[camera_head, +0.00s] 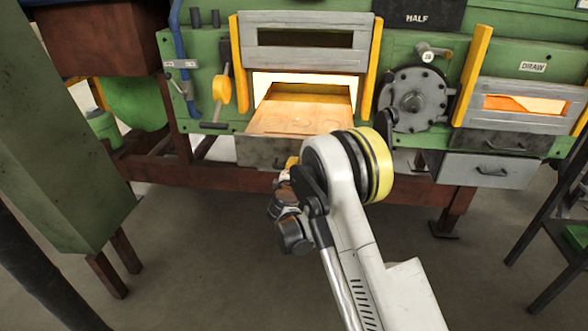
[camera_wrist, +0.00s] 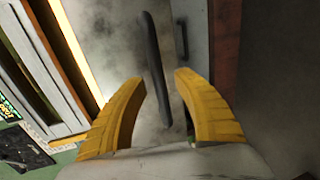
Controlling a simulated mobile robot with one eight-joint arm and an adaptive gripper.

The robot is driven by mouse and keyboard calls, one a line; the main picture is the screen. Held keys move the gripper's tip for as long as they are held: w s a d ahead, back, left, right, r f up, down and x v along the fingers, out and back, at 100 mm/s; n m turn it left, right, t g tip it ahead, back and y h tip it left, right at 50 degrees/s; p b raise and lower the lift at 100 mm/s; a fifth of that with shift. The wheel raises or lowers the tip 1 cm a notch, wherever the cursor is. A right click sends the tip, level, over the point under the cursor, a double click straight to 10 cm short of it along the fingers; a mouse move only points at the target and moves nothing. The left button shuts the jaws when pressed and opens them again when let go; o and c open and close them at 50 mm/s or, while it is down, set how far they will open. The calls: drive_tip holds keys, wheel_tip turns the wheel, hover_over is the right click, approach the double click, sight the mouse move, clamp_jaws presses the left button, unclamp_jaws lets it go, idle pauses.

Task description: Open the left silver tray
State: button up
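Below the glowing left furnace opening in the head view is a grey metal tray front (camera_head: 258,152), partly covered by my arm. In the wrist view, which is turned sideways, a smudged grey panel (camera_wrist: 110,30) carries a long dark handle (camera_wrist: 153,65). A smaller dark handle (camera_wrist: 181,40) shows on a lighter grey panel (camera_wrist: 197,18) beside it. My gripper (camera_wrist: 160,82) has two yellow fingers spread apart, with the long handle in the gap between them. I cannot tell whether the fingers touch it. In the head view my gripper (camera_head: 290,164) is mostly hidden by my wrist.
At right, a silver tray (camera_head: 470,168) sits under a dark one (camera_head: 486,141). A rusty beam (camera_head: 220,176) runs below the furnace. A green column (camera_head: 60,150) stands at left and a dark rack (camera_head: 545,225) at right. The floor in front is clear.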

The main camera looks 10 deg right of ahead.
drive_tip(key=v, duration=1.2)
idle(0.3)
drive_tip(key=s+d+r+m+g, duration=0.4)
drive_tip(key=s+d+r+m, duration=0.4)
drive_tip(key=s+r, duration=0.4)
drive_tip(key=s+a+m+g+y, duration=0.2)
drive_tip(key=s+m, duration=0.4)
drive_tip(key=s, duration=1.8)
drive_tip(key=f+g+y, duration=0.1)
drive_tip(key=y, duration=0.1)
drive_tip(key=shift+g+y, duration=0.4)
